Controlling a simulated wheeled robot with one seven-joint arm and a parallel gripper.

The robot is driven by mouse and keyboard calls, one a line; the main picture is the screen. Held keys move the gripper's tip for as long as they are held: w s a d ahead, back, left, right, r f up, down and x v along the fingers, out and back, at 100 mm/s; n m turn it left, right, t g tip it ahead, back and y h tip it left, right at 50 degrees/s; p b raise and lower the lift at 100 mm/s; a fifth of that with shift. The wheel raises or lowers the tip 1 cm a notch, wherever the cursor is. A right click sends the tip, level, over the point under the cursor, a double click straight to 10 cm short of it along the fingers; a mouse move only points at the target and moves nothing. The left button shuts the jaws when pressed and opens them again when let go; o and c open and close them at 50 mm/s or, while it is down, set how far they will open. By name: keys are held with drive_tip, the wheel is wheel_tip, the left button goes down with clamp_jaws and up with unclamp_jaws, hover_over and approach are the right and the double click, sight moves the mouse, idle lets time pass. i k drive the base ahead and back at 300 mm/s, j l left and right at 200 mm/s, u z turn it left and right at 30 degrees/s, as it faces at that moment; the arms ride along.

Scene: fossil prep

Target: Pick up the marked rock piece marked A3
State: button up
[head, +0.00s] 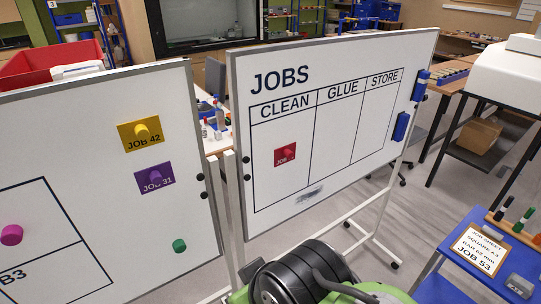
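No rock piece marked A3 shows in the head view. A job sheet (481,248) on a blue table at the right reads, as far as I can make out, "SQUARE A3" and "JOB 53". The left whiteboard (90,130) carries a drawn grid with a square labelled B3; the rest of that grid is cut off by the frame edge. My gripper is not in view.
The JOBS whiteboard (365,68) stands in the middle on a white frame, with a red card (285,160) under CLEAN. Yellow (140,137) and purple (154,182) cards hang on the left board. The blue table (442,270) stands right. Grey floor shows between.

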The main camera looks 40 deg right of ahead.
sight(523, 289)
drive_tip(key=l+z, duration=0.1)
drive_tip(key=z, duration=3.5)
drive_tip(key=i+l, duration=0.05)
drive_tip(key=l, duration=0.05)
